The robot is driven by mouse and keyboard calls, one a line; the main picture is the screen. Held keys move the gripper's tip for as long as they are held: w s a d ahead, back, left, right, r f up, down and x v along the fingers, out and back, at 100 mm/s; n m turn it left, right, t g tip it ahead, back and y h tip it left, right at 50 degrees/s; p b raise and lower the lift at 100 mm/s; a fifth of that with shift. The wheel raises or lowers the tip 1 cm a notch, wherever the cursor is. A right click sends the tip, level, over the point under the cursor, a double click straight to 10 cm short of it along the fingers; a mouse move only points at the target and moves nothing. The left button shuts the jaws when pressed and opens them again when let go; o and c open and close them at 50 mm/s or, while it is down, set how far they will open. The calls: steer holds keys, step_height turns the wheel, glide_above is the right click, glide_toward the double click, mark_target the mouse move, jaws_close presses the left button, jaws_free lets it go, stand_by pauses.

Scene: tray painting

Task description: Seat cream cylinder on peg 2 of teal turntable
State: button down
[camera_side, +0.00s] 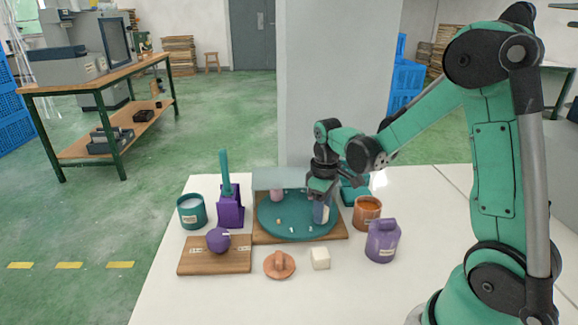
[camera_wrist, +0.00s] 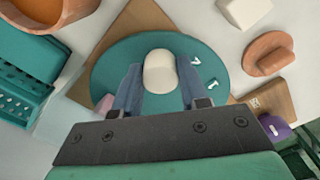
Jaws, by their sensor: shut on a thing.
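The teal turntable (camera_side: 270,222) is a round disc on a wooden base, and it fills the middle of the wrist view (camera_wrist: 112,62). My gripper (camera_side: 321,204) is at the disc's right part, pointing down. In the wrist view its two fingers (camera_wrist: 160,84) are shut on the cream cylinder (camera_wrist: 160,70), which shows its pale rounded top. In the side view the cylinder (camera_side: 326,214) shows only partly, low beside the fingers. White marks, one like a 2 (camera_wrist: 196,60), lie next to it. The peg under it and any gap below it are hidden.
A pink cylinder (camera_side: 277,195) stands at the disc's back. An orange cup (camera_side: 367,213) and purple jar (camera_side: 383,242) stand right. A cream block (camera_side: 320,259) and terracotta lid (camera_side: 279,265) lie in front. A purple holder (camera_side: 231,210) and teal cup (camera_side: 191,212) stand left.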

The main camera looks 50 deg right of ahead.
steer(key=shift+f, duration=0.1)
jaws_free()
stand_by(0.4)
steer(key=shift+r, duration=3)
step_height(320, 180, up, 4)
steer(key=r, duration=0.1)
steer(key=s+a+f+m+t, duration=0.1)
steer(key=s+a+m+t, duration=0.1)
steer(key=a+t, duration=0.5)
steer(key=s+a, duration=0.1)
steer(key=a, duration=0.3)
steer(key=shift+s, duration=0.3)
